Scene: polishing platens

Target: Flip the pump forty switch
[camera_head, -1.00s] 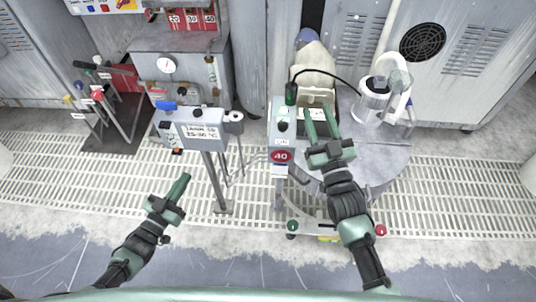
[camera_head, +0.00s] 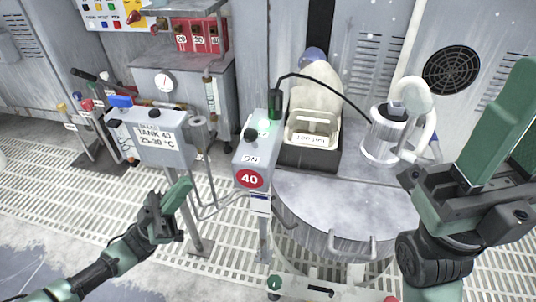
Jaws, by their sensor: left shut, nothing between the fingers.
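The pump forty switch box (camera_head: 255,150) is a grey post-mounted box with a red "40" badge (camera_head: 249,179) and an "ON" label. A black switch knob (camera_head: 250,134) sits on its sloped top, beside a green glow. My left gripper (camera_head: 183,190) is shut and empty, low and left of the box, apart from it. My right gripper (camera_head: 510,125) is raised large at the right edge, well away from the box. Its fingers overlap in view and are partly cut off, so I cannot tell its opening.
A "TANK 40" panel (camera_head: 160,140) stands left of the switch box. A round grey tank (camera_head: 345,205) with handles stands to its right, bearing a white labelled bin (camera_head: 312,132) and a white pump unit (camera_head: 384,135). A black cable arcs above. Grated floor (camera_head: 110,195) lies in front.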

